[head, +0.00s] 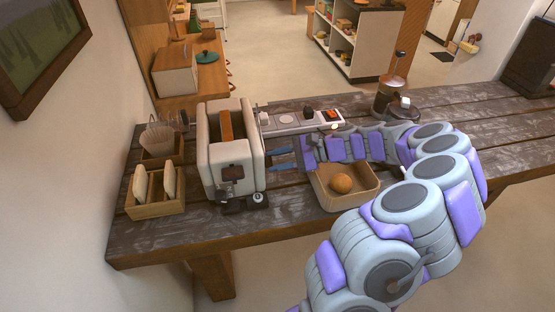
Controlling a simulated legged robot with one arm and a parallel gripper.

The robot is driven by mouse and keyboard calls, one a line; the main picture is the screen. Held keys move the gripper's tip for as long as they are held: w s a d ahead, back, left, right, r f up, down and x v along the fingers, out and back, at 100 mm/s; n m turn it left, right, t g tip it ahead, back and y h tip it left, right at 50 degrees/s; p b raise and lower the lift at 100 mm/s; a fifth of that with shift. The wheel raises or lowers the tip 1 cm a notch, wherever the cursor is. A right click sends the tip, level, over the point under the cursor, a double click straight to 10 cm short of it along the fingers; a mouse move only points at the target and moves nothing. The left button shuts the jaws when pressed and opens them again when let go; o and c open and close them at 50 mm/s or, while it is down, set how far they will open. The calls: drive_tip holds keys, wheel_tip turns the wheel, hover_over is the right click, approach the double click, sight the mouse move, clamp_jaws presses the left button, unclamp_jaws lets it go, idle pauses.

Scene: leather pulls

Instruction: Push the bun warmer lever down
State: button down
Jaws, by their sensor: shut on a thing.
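The cream bun warmer (215,158) stands upright on the left part of the wooden table, with a brown-orange slot in its top. A dark brown knob (232,173) shows on its near face; I take this to be the lever, but its height in its track is hard to tell. My gripper (279,160) has blue fingers pointing left, close beside the warmer's right side. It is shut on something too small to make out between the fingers. Whether the fingertips touch the warmer is unclear. The gripper is to the right of the knob and apart from it.
A wooden rack (156,210) with pale slices stands left of the warmer. A long pale panel (300,119) lies behind my gripper. A glass jar (391,93) stands farther right.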

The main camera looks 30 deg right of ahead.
drive_tip(key=shift+r+p, duration=0.25)
drive_tip(key=shift+p, duration=0.3)
drive_tip(key=shift+s+r+m+p, duration=0.1)
drive_tip(key=shift+r+m+p, duration=0.25)
drive_tip(key=shift+p, duration=0.8)
drive_tip(key=r+m+g+p, duration=0.1)
drive_tip(key=m+p, duration=0.1)
drive_tip(key=p, duration=0.4)
drive_tip(key=r+m+g+p, duration=0.2)
drive_tip(key=p, duration=0.5)
drive_tip(key=shift+s+a+p, duration=0.1)
drive_tip(key=shift+s+p, duration=0.1)
drive_tip(key=shift+p, duration=0.1)
drive_tip(key=c, duration=0.8)
unclamp_jaws()
drive_tip(key=shift+o, duration=0.2)
